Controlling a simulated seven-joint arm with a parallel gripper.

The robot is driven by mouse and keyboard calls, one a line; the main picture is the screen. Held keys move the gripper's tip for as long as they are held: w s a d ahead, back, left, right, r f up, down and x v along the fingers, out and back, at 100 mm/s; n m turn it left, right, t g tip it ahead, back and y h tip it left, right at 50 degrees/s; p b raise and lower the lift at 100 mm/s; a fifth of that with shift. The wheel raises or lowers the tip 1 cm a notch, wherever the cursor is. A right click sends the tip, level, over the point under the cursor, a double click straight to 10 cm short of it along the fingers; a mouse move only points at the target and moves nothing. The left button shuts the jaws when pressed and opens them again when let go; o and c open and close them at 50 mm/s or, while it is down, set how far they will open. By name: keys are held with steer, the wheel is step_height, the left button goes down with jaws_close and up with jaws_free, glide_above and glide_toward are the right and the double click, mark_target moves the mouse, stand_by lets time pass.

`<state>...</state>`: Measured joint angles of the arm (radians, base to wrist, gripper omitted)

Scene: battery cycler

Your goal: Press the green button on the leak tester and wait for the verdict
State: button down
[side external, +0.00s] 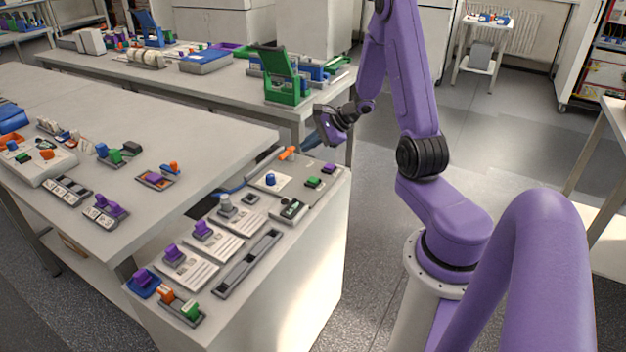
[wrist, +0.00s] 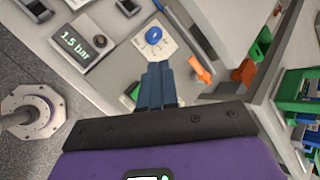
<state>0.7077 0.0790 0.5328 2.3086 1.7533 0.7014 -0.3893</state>
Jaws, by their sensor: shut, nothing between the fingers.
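The leak tester looks to be the grey panel (side external: 300,192) on the bench corner nearest my arm. It has a green button (side external: 313,182), a purple button (side external: 329,168) and a blue knob (side external: 270,179). The blue knob also shows in the wrist view (wrist: 153,36), near a display (wrist: 82,42) reading "1.5 bar". A bit of green (wrist: 135,92), probably the green button, shows just left of my fingers, partly hidden. My gripper (side external: 326,130) is above the panel's far right end, apart from it. In the wrist view the fingers (wrist: 158,72) are shut and empty.
An orange lever (side external: 288,153) stands at the panel's back edge, close to the fingers in the wrist view. Modules with purple handles (side external: 203,229) and a grey slotted rail (side external: 246,265) fill the bench in front. A green stand (side external: 283,78) is on the bench behind.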

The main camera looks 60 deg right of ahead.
mark_target(316, 180)
steer(key=shift+s+d+f+m+h, duration=0.2)
steer(key=shift+d+m, duration=0.15)
steer(key=shift+d, duration=0.3)
steer(key=shift+s+d+f+m+h, duration=0.2)
steer(key=shift+d+m, duration=0.15)
steer(key=shift+d, duration=0.25)
steer(key=shift+f, duration=4.35)
steer(key=shift+f, duration=0.1)
steer(key=shift+f, duration=0.35)
steer(key=shift+f, duration=0.5)
steer(key=shift+r, duration=0.95)
